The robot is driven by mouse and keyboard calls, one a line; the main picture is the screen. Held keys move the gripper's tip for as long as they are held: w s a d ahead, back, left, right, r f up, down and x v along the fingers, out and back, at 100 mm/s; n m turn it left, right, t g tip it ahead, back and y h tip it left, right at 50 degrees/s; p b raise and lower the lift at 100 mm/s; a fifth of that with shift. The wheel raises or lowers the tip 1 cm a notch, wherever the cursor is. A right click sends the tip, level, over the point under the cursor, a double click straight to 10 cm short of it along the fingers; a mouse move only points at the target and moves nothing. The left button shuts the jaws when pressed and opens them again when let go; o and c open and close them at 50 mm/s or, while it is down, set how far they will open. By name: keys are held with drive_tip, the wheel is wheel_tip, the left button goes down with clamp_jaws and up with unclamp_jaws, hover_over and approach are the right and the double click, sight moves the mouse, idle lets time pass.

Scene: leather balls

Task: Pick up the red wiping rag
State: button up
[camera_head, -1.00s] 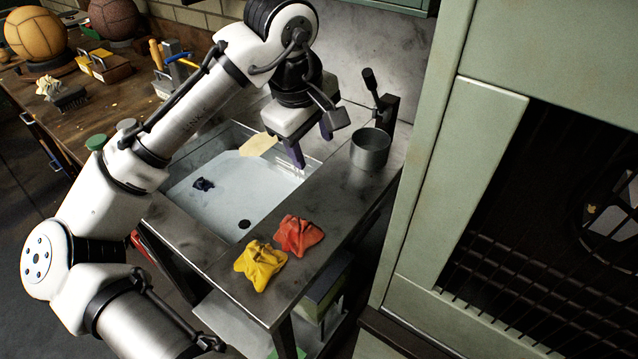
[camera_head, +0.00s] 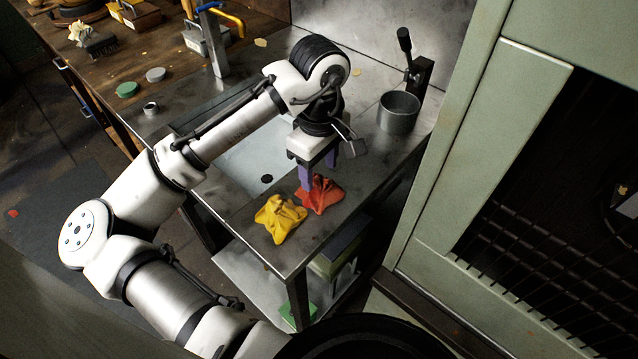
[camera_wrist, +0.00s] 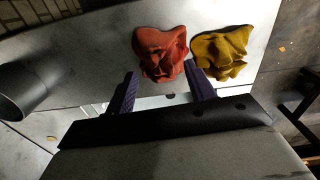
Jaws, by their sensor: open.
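The red wiping rag (camera_head: 322,194) lies crumpled on the metal counter (camera_head: 345,222), beside the sink. A yellow rag (camera_head: 281,218) lies close to its left in the head view. My gripper (camera_head: 318,180) is open just above and behind the red rag, its purple fingers pointing down and partly covering it. In the wrist view the red rag (camera_wrist: 160,52) is ahead of the gap between the open fingers (camera_wrist: 160,88). The yellow rag (camera_wrist: 222,52) is to the right there, near the right finger. Nothing is held. Whether a finger touches the red rag I cannot tell.
The sink basin (camera_head: 255,160) is behind and left of the rags, partly hidden by my arm. A metal cup (camera_head: 398,112) stands at the back right of the counter. A green cabinet (camera_head: 480,150) rises close on the right. The counter's front edge is near the yellow rag.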

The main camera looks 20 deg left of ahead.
sight(319, 176)
drive_tip(key=shift+s+f, duration=0.1)
drive_tip(key=shift+f, duration=1.45)
drive_tip(key=shift+c, duration=0.4)
drive_tip(key=c, duration=1)
drive_tip(key=shift+r, duration=0.2)
